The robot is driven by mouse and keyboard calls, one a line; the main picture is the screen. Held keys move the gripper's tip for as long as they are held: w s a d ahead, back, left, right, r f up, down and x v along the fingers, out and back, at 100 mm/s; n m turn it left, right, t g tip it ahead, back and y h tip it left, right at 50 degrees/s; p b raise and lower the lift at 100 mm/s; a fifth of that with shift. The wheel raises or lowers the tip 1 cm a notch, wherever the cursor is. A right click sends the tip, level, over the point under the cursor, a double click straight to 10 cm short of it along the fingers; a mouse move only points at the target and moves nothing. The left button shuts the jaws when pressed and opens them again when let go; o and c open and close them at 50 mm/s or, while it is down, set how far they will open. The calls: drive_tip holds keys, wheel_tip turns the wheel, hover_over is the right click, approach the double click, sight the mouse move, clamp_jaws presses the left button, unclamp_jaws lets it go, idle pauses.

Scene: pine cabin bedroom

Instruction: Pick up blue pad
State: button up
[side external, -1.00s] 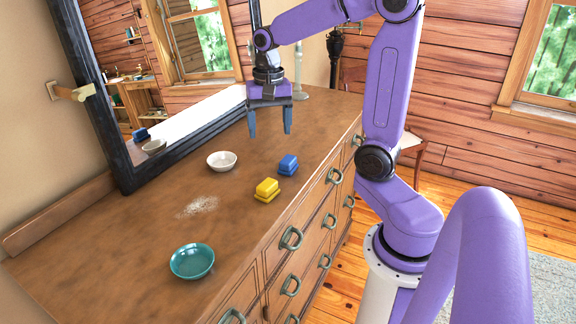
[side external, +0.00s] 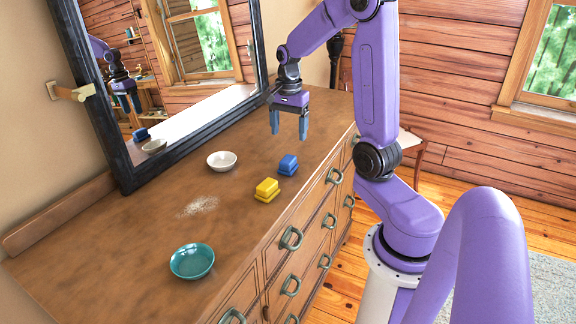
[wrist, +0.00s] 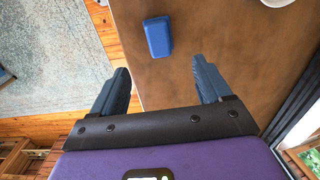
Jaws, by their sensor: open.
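The blue pad (side external: 288,164) lies on the dresser top near its drawer-side edge, just behind the yellow pad (side external: 266,190). In the wrist view the blue pad (wrist: 158,37) is ahead of the fingertips, roughly between their lines. My gripper (side external: 289,136) is open and empty, above the dresser and a little behind the blue pad, fingers pointing down. Its two fingers also show in the wrist view (wrist: 160,68), wide apart with nothing between them.
A white bowl (side external: 222,161) stands left of the blue pad, and a teal bowl (side external: 192,261) is nearer the camera. Pale crumbs (side external: 198,206) lie on the dresser top (side external: 120,240). A black-framed mirror (side external: 118,150) stands along the left side.

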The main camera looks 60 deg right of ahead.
sight(288, 159)
wheel_tip(288, 159, down, 5)
drive_tip(key=shift+r, duration=0.1)
drive_tip(key=shift+a+f, duration=0.15)
drive_tip(key=shift+f, duration=1.25)
drive_tip(key=shift+a+f, duration=0.15)
drive_tip(key=shift+f, duration=1.2)
drive_tip(key=c, duration=1.1)
drive_tip(key=shift+c, duration=0.2)
drive_tip(key=shift+r, duration=0.1)
